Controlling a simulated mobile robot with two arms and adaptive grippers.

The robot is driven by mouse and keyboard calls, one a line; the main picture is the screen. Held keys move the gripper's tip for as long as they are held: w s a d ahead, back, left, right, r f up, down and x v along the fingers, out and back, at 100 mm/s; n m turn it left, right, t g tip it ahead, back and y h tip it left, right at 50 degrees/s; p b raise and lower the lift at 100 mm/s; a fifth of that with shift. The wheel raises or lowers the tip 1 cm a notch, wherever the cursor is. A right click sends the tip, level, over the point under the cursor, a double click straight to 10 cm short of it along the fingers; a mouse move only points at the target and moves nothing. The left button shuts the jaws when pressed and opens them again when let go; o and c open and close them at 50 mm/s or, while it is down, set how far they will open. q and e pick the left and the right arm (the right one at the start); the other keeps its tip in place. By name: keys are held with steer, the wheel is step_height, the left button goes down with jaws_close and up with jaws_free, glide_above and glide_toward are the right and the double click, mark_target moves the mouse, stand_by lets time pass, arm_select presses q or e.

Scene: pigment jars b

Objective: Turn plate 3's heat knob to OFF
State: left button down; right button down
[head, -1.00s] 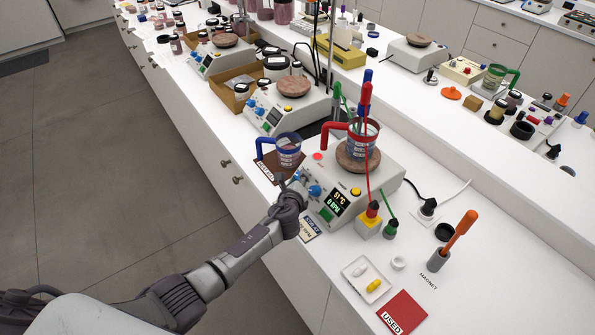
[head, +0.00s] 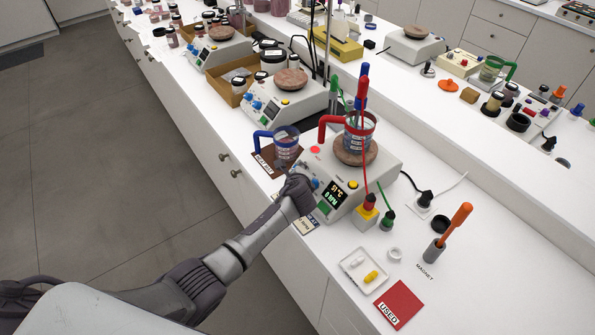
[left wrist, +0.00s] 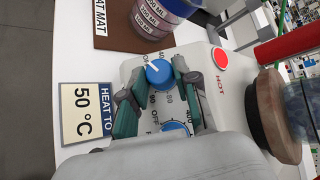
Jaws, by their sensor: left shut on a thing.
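The nearest hotplate (head: 345,195) has a lit display (head: 334,194) reading 51 °C and 0 RPM; its plate number is not readable. My left gripper (head: 303,182) is at its front panel. In the left wrist view its fingers are shut on the upper blue knob (left wrist: 158,73), one on each side. The knob's white mark points up-left, towards lettering that looks like OFF. A second blue knob (left wrist: 175,129) sits below, partly hidden by the gripper. A red-handled beaker (head: 358,137) stands on the round top (head: 355,157). My right gripper is out of view.
A blue-handled beaker (head: 286,148) stands on a brown mat (head: 264,165) close to the gripper. A "HEAT TO 50 °C" card (left wrist: 86,113) lies before the panel. A white tray (head: 352,268) and red mat (head: 399,304) lie nearer.

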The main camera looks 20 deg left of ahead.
arm_select(q)
steer(key=shift+a, duration=0.1)
steer(key=c, duration=0.8)
jaws_free()
steer(key=shift+c, duration=0.2)
steer(key=shift+s+r, duration=0.15)
steer(key=shift+s, duration=0.15)
steer(key=v, duration=1.1)
steer(key=shift+s+r, duration=0.1)
